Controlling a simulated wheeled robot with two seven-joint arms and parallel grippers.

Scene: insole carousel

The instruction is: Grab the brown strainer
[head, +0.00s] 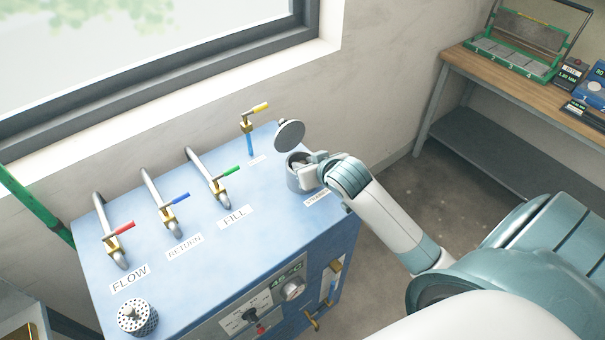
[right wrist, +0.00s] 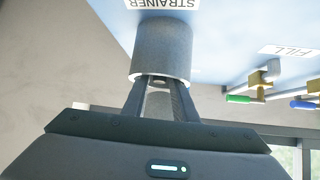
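A grey cylindrical housing (head: 299,178) with a STRAINER label stands on the blue machine top. It also shows in the right wrist view (right wrist: 163,50). Its round lid (head: 290,133) is raised. My right gripper (head: 308,168) is at the housing mouth. In the right wrist view its two fingers (right wrist: 160,84) reach to the opening, with a visible gap between them. I see no clearly brown strainer; the inside of the housing is mostly hidden, and whether the fingers hold anything is unclear. A grey perforated cup (head: 138,317) stands at the machine's front left. My left gripper is not in view.
The blue machine (head: 190,260) carries pipes with red (head: 119,228), blue (head: 176,199), green (head: 230,170) and yellow (head: 260,107) valve handles. A window and wall stand behind. A wooden bench (head: 455,57) with a green-framed rack (head: 515,50) is at the far right.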

